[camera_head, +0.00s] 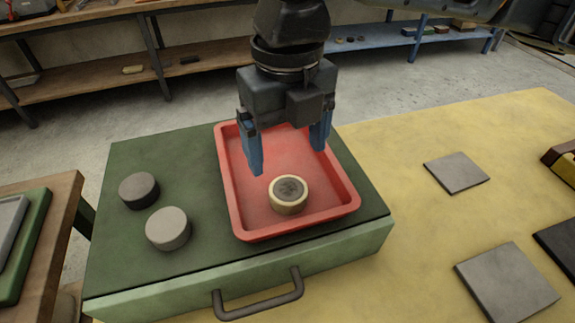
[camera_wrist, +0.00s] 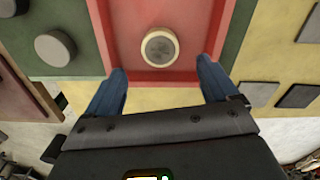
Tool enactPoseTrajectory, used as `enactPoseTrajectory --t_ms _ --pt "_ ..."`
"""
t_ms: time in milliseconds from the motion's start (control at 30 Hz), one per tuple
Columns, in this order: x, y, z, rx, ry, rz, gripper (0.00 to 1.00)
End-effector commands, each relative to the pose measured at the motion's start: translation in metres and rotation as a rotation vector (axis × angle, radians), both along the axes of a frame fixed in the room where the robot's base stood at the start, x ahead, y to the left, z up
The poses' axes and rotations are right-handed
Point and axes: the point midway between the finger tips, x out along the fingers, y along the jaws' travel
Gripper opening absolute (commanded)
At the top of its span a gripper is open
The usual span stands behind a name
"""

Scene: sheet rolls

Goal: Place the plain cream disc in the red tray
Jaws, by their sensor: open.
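A round disc (camera_head: 288,195) with a cream side and rim and a dark grey, marked top sits in the red tray (camera_head: 233,198), toward its near side. My gripper (camera_head: 288,157) is open and empty above the tray, with its blue fingers apart, higher than the disc and behind it. In the wrist view the cream-rimmed disc (camera_wrist: 159,47) lies ahead of the open fingertips, between their lines, with the red tray (camera_wrist: 192,76) around it. Two other discs stand left of the tray: a dark-sided one with a grey top (camera_head: 139,189) and a pale grey one (camera_head: 168,228).
The tray rests on a green box (camera_head: 120,250) with a dark handle (camera_head: 258,297). The yellow table (camera_head: 400,140) to the right holds flat grey tiles (camera_head: 456,172). A wooden table with a green tray (camera_head: 30,245) is at the left. Shelves stand behind.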

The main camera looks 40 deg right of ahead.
Motion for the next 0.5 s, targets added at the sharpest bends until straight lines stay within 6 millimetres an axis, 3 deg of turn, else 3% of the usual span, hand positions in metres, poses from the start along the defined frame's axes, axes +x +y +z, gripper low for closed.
enactPoseTrajectory --t_ms 200,500 --pt "0.000 0.000 0.030 -0.001 0.000 0.002 0.87" --pt "0.000 0.000 0.039 -0.001 0.001 0.002 0.87"
